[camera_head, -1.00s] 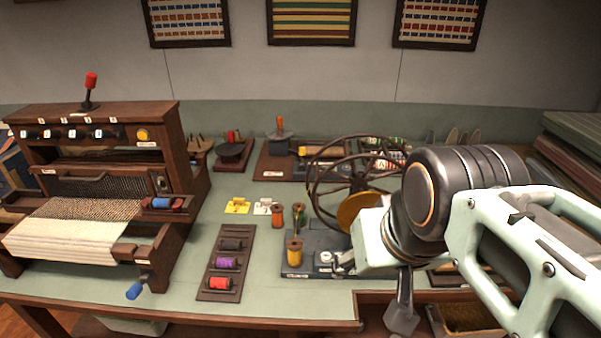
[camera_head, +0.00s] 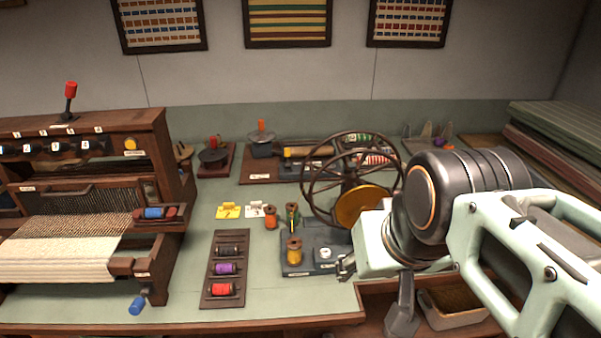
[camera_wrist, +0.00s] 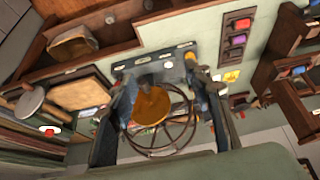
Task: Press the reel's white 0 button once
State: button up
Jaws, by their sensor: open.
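The reel is a dark spoked wheel (camera_head: 322,180) with a yellow disc (camera_head: 361,204), mounted on a dark base. A round white button (camera_head: 325,253) sits on the base's front right, beside a yellow spool; its 0 mark is too small to read. My gripper (camera_head: 346,268) is just right of the button in the head view, apart from it as far as I can tell, and partly hides the base. In the wrist view, its two dark fingers (camera_wrist: 158,92) are spread wide and empty, with the wheel (camera_wrist: 160,140) and the white button (camera_wrist: 168,65) between them.
A wooden loom (camera_head: 90,200) stands at the left. A spool rack (camera_head: 210,292) lies left of the reel, with yellow and white tags (camera_head: 228,210) behind it. A bin (camera_head: 455,318) sits below my arm at the right. Table space between loom and rack is clear.

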grip_shut()
dwell(1.4)
